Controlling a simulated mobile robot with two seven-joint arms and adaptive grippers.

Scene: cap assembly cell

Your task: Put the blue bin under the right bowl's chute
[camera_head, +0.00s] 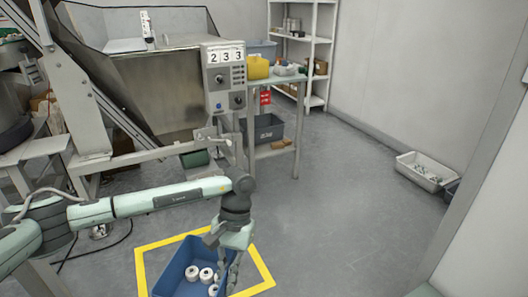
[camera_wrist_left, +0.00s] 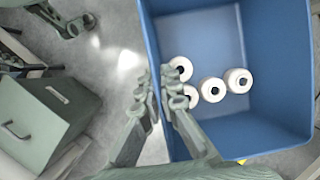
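The blue bin (camera_head: 172,274) stands on the floor within a yellow square outline (camera_head: 262,270) and holds several white ring-shaped caps (camera_head: 206,274). My left gripper (camera_head: 232,268) reaches down at the bin's right side. In the left wrist view, the gripper's fingers (camera_wrist_left: 158,84) sit on either side of the rim of the blue bin (camera_wrist_left: 281,108), one outside and one inside, close together on the wall. The caps (camera_wrist_left: 212,90) lie inside the bin. My right gripper is not in view. I cannot clearly make out the right bowl's chute.
A metal machine with a control box (camera_head: 224,78) reading 233 stands behind my left arm. A table (camera_head: 278,80) with a yellow container, and a dark bin (camera_head: 264,128), are further back. A white tray (camera_head: 425,170) lies by the right wall. The floor right of centre is clear.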

